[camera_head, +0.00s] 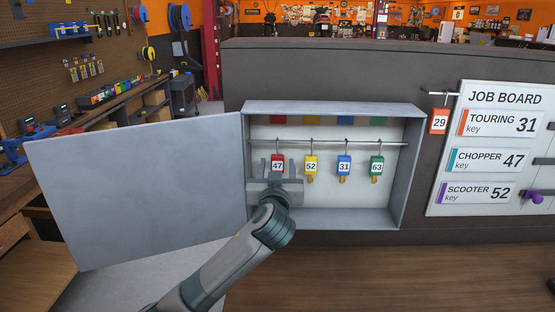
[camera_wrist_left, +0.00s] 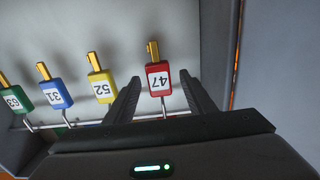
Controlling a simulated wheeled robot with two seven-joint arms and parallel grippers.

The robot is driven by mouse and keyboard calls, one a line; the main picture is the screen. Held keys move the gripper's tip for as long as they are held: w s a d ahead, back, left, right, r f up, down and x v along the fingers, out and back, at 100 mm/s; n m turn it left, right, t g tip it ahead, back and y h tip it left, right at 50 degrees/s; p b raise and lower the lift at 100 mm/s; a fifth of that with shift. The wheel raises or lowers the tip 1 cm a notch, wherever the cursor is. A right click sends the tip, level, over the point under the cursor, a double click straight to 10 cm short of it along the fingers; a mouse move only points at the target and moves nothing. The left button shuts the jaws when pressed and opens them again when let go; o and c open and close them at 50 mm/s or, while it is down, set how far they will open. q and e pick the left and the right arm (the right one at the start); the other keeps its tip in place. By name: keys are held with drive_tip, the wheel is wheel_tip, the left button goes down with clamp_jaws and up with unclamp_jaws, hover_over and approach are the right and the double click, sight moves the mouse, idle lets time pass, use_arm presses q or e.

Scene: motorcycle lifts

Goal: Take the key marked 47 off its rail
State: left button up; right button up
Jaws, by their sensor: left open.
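The red key tag marked 47 (camera_head: 277,165) hangs by a hook from the metal rail (camera_head: 340,143) inside the open grey key cabinet. It also shows in the left wrist view (camera_wrist_left: 158,77), upside down with its gold key part. My left gripper (camera_head: 274,182) is open at the tag. In the left wrist view its two dark fingers (camera_wrist_left: 160,95) stand on either side of the red tag, with gaps between. The gripper hides the lower part of the red key in the head view. My right gripper is not in view.
Yellow tag 52 (camera_head: 311,167), blue tag 31 (camera_head: 344,165) and green tag 63 (camera_head: 376,166) hang to the right on the rail. The cabinet door (camera_head: 140,190) stands open at left. Orange tag 29 (camera_head: 439,121) hangs beside the job board (camera_head: 500,140).

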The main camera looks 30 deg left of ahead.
use_arm(q)
drive_tip(key=shift+p+x, duration=0.4)
drive_tip(key=shift+x, duration=0.9)
drive_tip(key=shift+c, duration=0.3)
drive_tip(key=c, duration=1)
